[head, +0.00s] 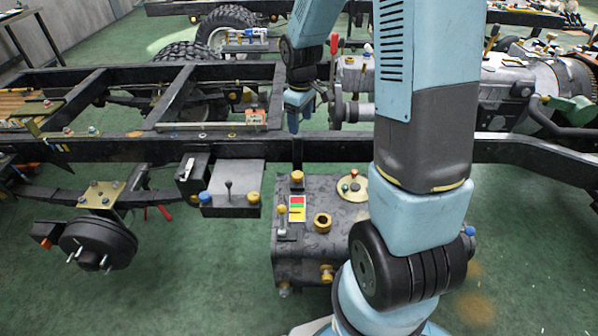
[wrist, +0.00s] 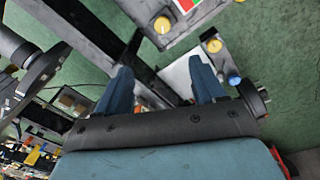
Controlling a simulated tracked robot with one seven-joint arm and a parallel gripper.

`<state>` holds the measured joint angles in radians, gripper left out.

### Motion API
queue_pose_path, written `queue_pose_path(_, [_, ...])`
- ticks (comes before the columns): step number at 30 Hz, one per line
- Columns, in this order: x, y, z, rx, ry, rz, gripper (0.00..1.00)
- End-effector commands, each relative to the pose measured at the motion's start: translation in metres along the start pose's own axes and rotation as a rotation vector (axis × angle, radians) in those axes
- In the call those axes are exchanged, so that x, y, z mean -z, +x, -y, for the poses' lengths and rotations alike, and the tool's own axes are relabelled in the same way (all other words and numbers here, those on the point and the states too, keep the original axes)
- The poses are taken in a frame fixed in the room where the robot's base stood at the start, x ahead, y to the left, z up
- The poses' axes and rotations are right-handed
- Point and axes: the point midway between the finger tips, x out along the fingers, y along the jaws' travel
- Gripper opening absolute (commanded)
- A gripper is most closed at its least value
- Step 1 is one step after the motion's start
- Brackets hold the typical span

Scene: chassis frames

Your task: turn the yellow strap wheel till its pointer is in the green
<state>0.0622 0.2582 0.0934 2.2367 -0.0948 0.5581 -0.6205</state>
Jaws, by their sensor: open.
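A yellow knob (head: 297,177) stands at the top edge of the dark grey tank (head: 345,245), just above a red, green and yellow plate (head: 297,208). It looks like the strap wheel, but I cannot make out its pointer. In the wrist view a yellow knob (wrist: 162,25) shows at the top, beside the coloured plate (wrist: 187,4). My gripper (head: 293,128) is open and empty, over the chassis rail and behind the tank, apart from the knob. Its two blue fingers (wrist: 160,65) are spread in the wrist view.
A black chassis rail (head: 330,148) runs across, between gripper and tank. Left of the tank is a grey box (head: 233,175) with a lever, a blue knob (head: 205,198) and another yellow knob (head: 253,198). More yellow fittings sit on the tank. Green floor (head: 190,270) is clear at front left.

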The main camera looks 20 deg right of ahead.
Motion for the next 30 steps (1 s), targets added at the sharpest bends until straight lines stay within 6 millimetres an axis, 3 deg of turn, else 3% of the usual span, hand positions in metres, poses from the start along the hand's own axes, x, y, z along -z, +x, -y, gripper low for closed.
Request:
queue_pose_path(3, [0.007, 0.040, -0.004, 0.034, -0.061, 0.024, 0.69])
queue_pose_path(9, [0.013, 0.084, -0.006, 0.070, -0.136, 0.042, 0.69])
queue_pose_path(20, [0.015, 0.115, -0.005, 0.085, -0.168, 0.048, 0.69])
queue_pose_path(30, [0.011, 0.167, -0.001, 0.086, -0.167, 0.049, 0.69])
